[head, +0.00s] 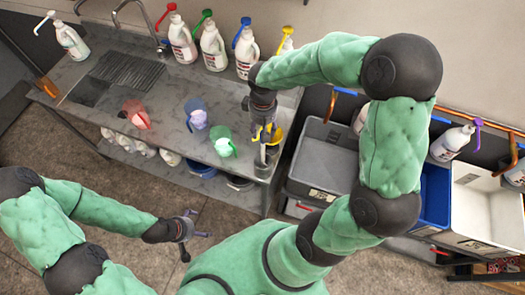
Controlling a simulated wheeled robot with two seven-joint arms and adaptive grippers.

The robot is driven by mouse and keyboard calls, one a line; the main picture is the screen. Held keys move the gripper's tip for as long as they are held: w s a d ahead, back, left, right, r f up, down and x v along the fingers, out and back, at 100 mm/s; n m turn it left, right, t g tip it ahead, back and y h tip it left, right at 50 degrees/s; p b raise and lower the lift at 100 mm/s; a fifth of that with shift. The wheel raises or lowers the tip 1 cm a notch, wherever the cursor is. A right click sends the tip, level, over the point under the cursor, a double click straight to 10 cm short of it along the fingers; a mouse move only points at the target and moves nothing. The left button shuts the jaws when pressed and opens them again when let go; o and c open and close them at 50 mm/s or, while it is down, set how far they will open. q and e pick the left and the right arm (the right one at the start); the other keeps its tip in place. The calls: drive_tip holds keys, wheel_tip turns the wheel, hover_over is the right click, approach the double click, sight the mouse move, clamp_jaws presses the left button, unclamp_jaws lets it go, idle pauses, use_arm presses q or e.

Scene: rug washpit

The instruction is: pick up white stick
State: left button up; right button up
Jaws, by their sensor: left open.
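I cannot clearly make out a white stick. A small pale upright piece (268,144) shows under my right gripper (264,132), at the right end of the metal counter (165,100); it is too small to tell what it is. My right gripper points down there, close to a yellow item (277,136), and its fingers are hard to separate from what is behind them. My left gripper (200,224) is open and empty, over the floor in front of the counter.
Red (136,114), purple (196,114) and green (224,147) jugs stand on the counter. Several white pump bottles (213,46) line its back. A sink grate (127,70) is at the left. Grey (325,157) and blue (434,197) bins stand at the right.

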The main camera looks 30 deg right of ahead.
drive_tip(key=shift+f, duration=0.3)
drive_tip(key=f, duration=0.2)
drive_tip(key=s+f+p, duration=0.1)
drive_tip(key=f, duration=0.1)
drive_tip(key=shift+a, duration=0.2)
drive_tip(key=shift+w+f, duration=0.2)
drive_tip(key=shift+f, duration=0.2)
drive_tip(key=shift+s, duration=0.1)
drive_tip(key=c, duration=0.4)
clamp_jaws()
